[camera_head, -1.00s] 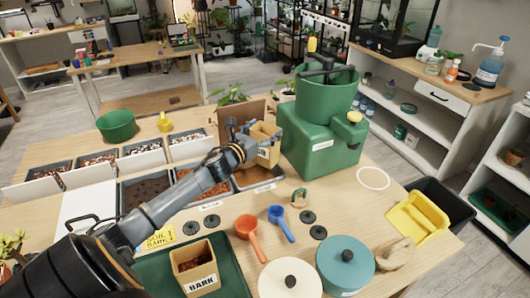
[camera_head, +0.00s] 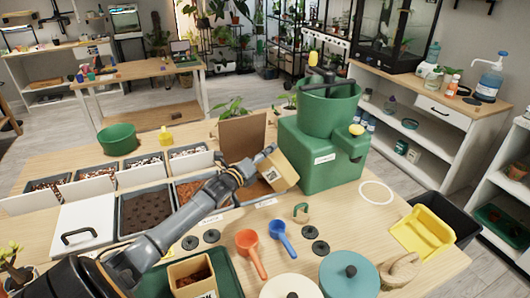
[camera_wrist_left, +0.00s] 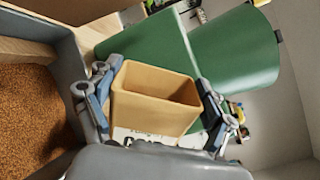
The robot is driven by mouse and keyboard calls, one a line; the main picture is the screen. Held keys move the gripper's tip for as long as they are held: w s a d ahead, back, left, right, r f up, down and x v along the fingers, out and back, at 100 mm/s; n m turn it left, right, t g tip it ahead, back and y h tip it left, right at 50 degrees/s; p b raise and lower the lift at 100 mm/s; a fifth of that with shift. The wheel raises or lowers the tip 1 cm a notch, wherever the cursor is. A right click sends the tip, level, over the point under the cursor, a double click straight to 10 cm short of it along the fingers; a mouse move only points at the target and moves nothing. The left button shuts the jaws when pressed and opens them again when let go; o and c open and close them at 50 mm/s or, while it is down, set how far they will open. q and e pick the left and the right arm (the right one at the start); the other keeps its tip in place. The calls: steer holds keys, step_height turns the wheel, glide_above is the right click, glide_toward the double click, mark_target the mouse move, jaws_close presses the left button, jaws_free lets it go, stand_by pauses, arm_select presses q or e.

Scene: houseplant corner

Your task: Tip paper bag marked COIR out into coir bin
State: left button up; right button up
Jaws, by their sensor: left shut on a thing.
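My left gripper (camera_head: 268,160) is shut on a tan paper bag (camera_head: 281,172) and holds it up, strongly tilted, at the right end of the bin row. The wrist view shows the bag (camera_wrist_left: 150,105) between both fingers of my left gripper (camera_wrist_left: 158,98). Its mouth shows bare inner walls, and I see no fill in it. Its label is too cut off to read. The coir bin (camera_head: 252,194), with orange-brown fill, lies under and beside the bag, partly hidden by my arm. In the wrist view a grey-walled bin (camera_wrist_left: 62,55) with brown granules is at left. My right gripper is not in view.
A green machine (camera_head: 318,160) stands close right of the bag. A cardboard panel (camera_head: 242,137) stands behind. Another tan bag (camera_head: 185,268) stands on a green tray in front. Orange (camera_head: 250,250) and blue (camera_head: 282,237) scoops lie right of my arm.

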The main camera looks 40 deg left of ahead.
arm_select(q)
steer(key=f+n+b, duration=0.1)
steer(key=n, duration=0.1)
steer(key=a+f+n, duration=0.1)
steer(key=f+n, duration=0.1)
steer(key=shift+a+f+n+b, duration=0.15)
steer(key=shift+f+n+b, duration=0.15)
steer(key=shift+b, duration=0.1)
steer(key=f+n, duration=0.1)
steer(key=a+f+n+b, duration=0.1)
steer(key=shift+s+n, duration=0.1)
steer(key=shift+n, duration=0.3)
steer(key=shift+a+f+n+b, duration=0.25)
steer(key=shift+f+n+b, duration=0.3)
steer(key=shift+n, duration=0.35)
